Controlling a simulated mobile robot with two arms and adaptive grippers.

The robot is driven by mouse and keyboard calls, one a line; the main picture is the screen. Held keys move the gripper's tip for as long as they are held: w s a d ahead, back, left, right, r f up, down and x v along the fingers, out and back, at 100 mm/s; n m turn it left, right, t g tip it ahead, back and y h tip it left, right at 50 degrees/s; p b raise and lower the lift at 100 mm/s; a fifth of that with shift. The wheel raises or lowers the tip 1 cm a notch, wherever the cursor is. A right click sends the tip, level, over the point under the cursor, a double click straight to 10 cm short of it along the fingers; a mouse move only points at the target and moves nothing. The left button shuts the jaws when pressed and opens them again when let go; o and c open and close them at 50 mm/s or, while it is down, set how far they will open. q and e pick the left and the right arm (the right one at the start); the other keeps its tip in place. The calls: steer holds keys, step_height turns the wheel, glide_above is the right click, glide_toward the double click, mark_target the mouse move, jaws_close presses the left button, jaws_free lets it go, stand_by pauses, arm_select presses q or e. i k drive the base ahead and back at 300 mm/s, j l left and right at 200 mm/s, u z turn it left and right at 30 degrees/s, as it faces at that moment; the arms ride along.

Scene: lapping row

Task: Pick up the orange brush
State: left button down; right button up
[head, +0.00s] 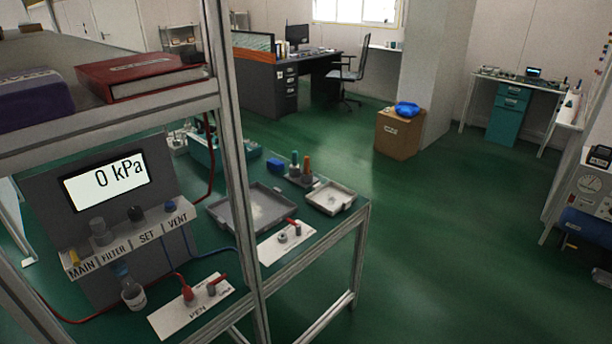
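A small upright orange item (306,166) stands at the back of the green-topped bench (345,222). It may be the orange brush, but it is too small to be sure. It stands in a dark holder (298,181) beside a similar teal item (294,163). Neither of my grippers shows in the head view.
A metal frame post (243,190) and a shelf with a red binder (140,75) stand in front at left. A pressure panel (105,190) reads 0 kPa. Grey trays (222,207) (331,212) lie near the holder. A cardboard box (397,138) stands on the open green floor.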

mark_target(306, 159)
steer(key=l, duration=0.15)
steer(key=i+l+u, duration=0.15)
steer(key=u, duration=0.3)
steer(key=i+l+u, duration=0.15)
steer(key=u, duration=0.35)
steer(key=i+l+u, duration=0.1)
steer(key=l+u, duration=0.2)
steer(key=u, duration=0.15)
